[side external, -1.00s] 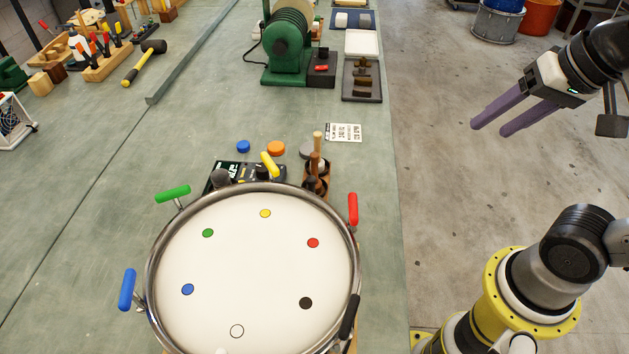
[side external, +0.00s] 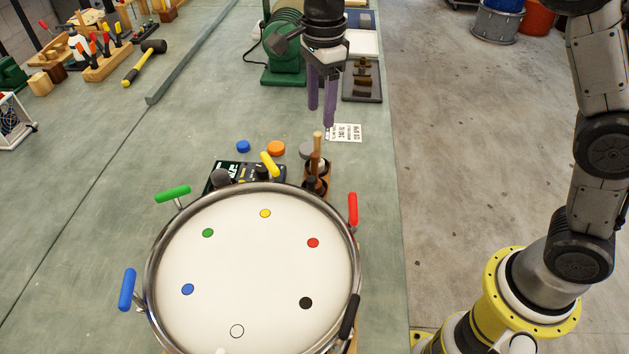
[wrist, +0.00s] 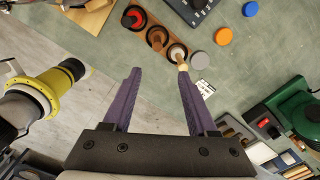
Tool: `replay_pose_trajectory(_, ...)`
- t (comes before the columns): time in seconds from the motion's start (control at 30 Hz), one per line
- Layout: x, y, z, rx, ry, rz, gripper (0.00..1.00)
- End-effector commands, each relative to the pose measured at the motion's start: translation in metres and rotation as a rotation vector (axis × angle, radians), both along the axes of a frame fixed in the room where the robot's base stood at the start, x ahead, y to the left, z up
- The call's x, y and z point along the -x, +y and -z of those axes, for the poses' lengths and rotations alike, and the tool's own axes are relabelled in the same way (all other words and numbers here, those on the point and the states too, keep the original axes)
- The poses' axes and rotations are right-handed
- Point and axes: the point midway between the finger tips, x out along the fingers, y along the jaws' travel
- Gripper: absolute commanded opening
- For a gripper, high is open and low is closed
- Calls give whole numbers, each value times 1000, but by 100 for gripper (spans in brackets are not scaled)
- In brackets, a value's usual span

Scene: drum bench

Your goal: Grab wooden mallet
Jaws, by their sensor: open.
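A wooden holder (side external: 324,184) stands behind the drum and carries upright tools. One has a light wooden handle (side external: 317,138) pointing up; I take it as the wooden mallet, though its lower part is hidden. In the wrist view the holder (wrist: 143,29) shows several round sockets in a row, and the pale handle end (wrist: 183,67) shows by the right finger. My gripper (side external: 321,116) has two purple fingers pointing down, open and empty, above and behind the holder. In the wrist view its fingertips (wrist: 159,72) are wide apart, with nothing held between them.
The large drum (side external: 285,270) with coloured handles fills the front of the bench. A dark device (side external: 245,173) sits left of the holder. Blue (side external: 243,146) and orange discs (side external: 276,148) and a printed card (side external: 347,132) lie behind. A green machine (side external: 283,62) stands farther back.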

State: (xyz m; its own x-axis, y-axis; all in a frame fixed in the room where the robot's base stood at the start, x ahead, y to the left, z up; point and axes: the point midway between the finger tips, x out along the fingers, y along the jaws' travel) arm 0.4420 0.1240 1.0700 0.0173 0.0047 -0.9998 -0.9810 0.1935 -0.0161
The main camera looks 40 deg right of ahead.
Motion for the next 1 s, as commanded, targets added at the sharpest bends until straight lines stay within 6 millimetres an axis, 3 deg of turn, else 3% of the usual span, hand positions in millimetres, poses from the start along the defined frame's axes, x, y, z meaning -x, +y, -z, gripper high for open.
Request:
replay_pose_trajectory(0.17, 2, 6, 21, 6, 22, -15, 58)
replay_pose_trajectory(0.5, 2, 6, 80, 5, 20, -14, 58)
replay_pose_trajectory(0.77, 2, 7, 99, 6, 18, -14, 58)
replay_pose_trajectory(1.0, 3, 13, 132, 6, 21, -14, 58)
